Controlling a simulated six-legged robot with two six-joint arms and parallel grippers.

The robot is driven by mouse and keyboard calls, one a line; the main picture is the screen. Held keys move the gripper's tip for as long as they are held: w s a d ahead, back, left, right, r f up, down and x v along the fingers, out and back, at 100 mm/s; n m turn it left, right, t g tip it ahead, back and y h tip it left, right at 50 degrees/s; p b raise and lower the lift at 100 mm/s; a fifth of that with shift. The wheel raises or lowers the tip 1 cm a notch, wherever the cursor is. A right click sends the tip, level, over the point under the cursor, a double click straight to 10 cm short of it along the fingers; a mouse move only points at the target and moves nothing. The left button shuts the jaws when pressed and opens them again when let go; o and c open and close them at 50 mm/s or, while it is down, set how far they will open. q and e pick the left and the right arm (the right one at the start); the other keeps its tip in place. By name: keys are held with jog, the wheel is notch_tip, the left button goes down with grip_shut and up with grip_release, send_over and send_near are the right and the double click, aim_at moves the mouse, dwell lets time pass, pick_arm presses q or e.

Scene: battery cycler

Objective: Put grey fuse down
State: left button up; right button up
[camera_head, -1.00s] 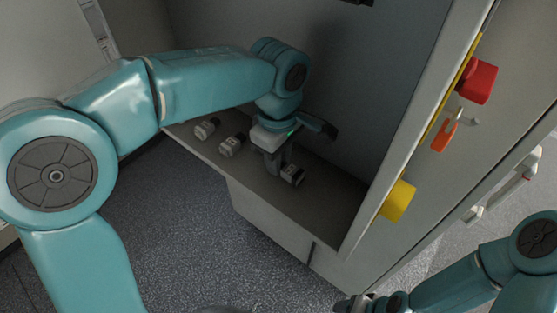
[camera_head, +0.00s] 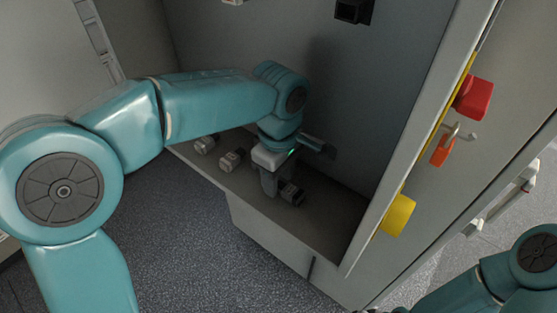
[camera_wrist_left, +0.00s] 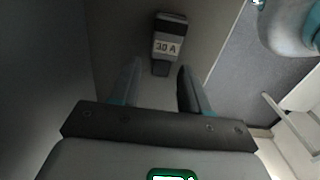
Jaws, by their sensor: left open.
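A grey and dark fuse (camera_head: 291,193) rests on the cabinet's ledge. In the left wrist view this fuse (camera_wrist_left: 167,45) shows a white "30 A" label. My left gripper (camera_head: 271,188) is low over the ledge, just beside the fuse. In the left wrist view its fingers (camera_wrist_left: 160,75) stand apart, with the near end of the fuse between or just beyond their tips; I cannot tell if they touch it.
Two more fuses, one at the far left (camera_head: 207,143) and one nearer (camera_head: 232,159), lie on the ledge (camera_head: 325,220). A black socket (camera_head: 354,10) is on the back wall.

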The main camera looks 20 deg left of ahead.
aim_at(279, 184)
pick_arm(q)
notch_tip(279, 184, up, 12)
jog(key=shift+f+p, duration=0.25)
jog(key=shift+p, duration=0.1)
dwell(0.4)
